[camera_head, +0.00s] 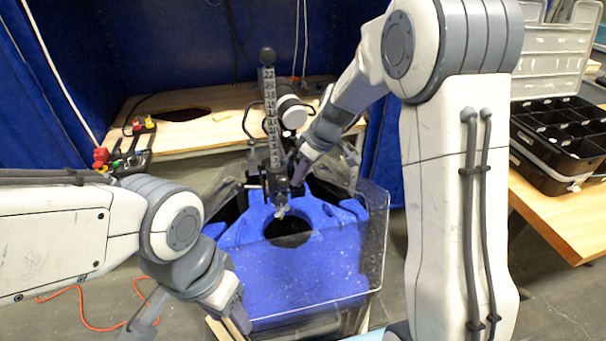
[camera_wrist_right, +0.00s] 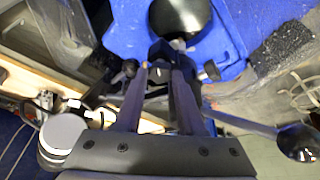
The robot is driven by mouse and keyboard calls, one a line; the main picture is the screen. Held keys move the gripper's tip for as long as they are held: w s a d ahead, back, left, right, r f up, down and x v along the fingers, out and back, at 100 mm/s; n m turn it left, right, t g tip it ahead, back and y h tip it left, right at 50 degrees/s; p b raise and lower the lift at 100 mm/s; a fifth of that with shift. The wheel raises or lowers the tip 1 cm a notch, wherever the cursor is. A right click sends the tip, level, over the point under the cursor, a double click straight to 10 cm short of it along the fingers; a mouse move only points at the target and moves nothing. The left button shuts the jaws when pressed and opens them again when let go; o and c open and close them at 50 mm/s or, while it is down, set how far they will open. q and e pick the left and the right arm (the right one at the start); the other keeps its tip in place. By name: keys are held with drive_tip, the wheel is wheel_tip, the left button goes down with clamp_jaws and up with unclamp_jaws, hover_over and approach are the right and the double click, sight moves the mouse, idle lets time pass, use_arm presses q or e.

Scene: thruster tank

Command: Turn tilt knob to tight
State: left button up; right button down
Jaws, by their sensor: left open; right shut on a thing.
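The blue tank (camera_head: 300,270) with clear walls stands in the middle of the head view. An upright ruler post (camera_head: 271,115) with a black ball on top rises from the black mount at the tank's back edge. My right gripper (camera_head: 298,172) reaches down to this mount. In the right wrist view its fingers (camera_wrist_right: 164,72) are closed on a small dark part, apparently the tilt knob (camera_wrist_right: 161,50). The knob's marking and angle are too small to tell. My left gripper (camera_head: 233,326) is open and empty near the tank's front left corner, partly cut off by the lower edge.
A wooden bench (camera_head: 190,135) stands behind the tank, with a cylindrical device (camera_head: 290,108) near the post. A black compartment case (camera_head: 565,135) sits on the right table. Red and green connectors (camera_head: 125,155) are at the left. An orange cable (camera_head: 85,310) lies on the floor.

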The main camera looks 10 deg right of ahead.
drive_tip(key=shift+r+m, duration=0.1)
drive_tip(key=shift+m, duration=0.8)
drive_tip(key=shift+t+h, duration=0.3)
drive_tip(key=c, duration=0.5)
unclamp_jaws()
drive_tip(key=shift+s, duration=0.1)
